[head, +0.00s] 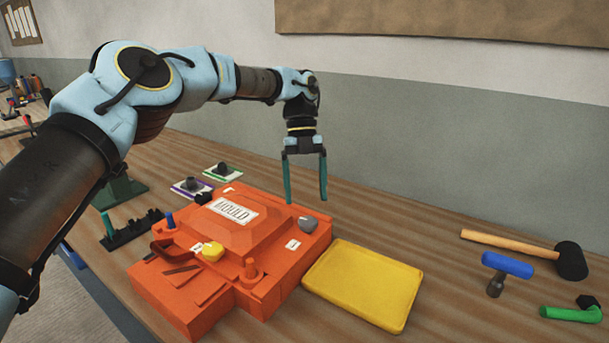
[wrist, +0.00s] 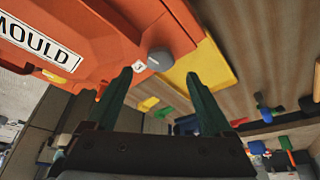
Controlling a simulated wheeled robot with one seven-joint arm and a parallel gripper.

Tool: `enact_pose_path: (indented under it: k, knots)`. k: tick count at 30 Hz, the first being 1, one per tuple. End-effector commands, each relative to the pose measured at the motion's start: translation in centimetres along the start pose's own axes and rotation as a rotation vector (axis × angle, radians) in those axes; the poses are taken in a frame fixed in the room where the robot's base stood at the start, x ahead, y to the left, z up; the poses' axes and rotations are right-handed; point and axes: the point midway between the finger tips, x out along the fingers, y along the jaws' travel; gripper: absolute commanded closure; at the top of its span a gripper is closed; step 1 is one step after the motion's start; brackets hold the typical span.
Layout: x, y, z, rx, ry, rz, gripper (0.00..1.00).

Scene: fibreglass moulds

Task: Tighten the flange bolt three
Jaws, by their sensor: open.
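The orange mould (head: 160,290) with a "MOULD" label sits on the wooden bench. A grey bolt head (head: 308,224) stands on its right flange beside a small white tag. In the wrist view the same grey bolt (wrist: 159,59) shows with a tag that reads 3. My gripper (head: 306,201) points down above this right flange, its two green fingers apart and nothing between them. In the wrist view the bolt appears just beyond the gap between the fingertips (wrist: 158,77), and I see no contact.
A yellow tray (head: 365,285) lies empty right of the mould. A mallet (head: 570,261), a blue T-handled tool (head: 508,265) and a green-handled tool (head: 572,314) lie farther right. Bare bench lies behind the tray.

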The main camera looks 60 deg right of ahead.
Motion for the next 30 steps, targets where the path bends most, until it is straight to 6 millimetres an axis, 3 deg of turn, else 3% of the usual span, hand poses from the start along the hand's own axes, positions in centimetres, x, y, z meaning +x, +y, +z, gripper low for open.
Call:
enact_pose_path:
  k: [6,12,30]
  knots:
    - [-3.8,-0.1,0.0,0.0,-0.001,-0.003,0.14]
    - [-5.5,0.0,0.0,0.0,-0.001,-0.001,0.14]
    - [-6.1,0.0,0.0,0.0,0.0,0.0,0.14]
